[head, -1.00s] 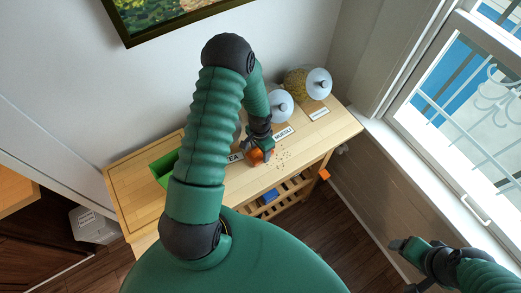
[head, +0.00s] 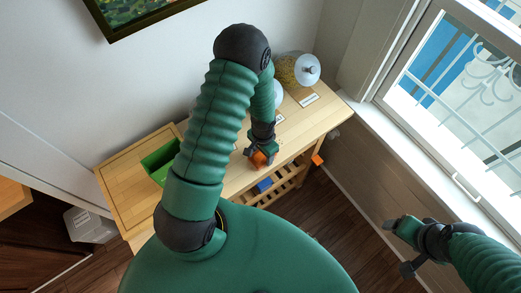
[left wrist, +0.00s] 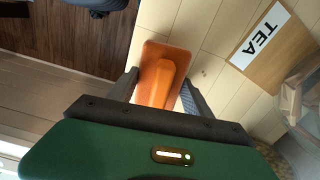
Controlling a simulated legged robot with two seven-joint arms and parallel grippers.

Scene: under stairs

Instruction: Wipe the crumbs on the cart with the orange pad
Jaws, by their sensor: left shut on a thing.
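The orange pad (head: 259,160) is held by my left gripper (head: 262,150), down at the front part of the wooden cart's top (head: 125,182). In the left wrist view the pad (left wrist: 160,75) shows a flat plate with a raised grip, and my left gripper's fingers (left wrist: 160,92) are shut on that grip. I cannot tell whether the pad touches the top. A few small dark crumbs (left wrist: 204,72) show beside the pad in the left wrist view; in the head view the arm and gripper hide part of that area. My right gripper (head: 398,226) is away from the cart, near the window wall, its jaws unclear.
A green box (head: 160,164) stands on the cart's left part. A jar with yellowish contents (head: 293,70) stands at the back right. A TEA label (left wrist: 264,34) lies near the pad. A blue thing (head: 264,185) is on the lower shelf. The window (head: 450,90) is at right.

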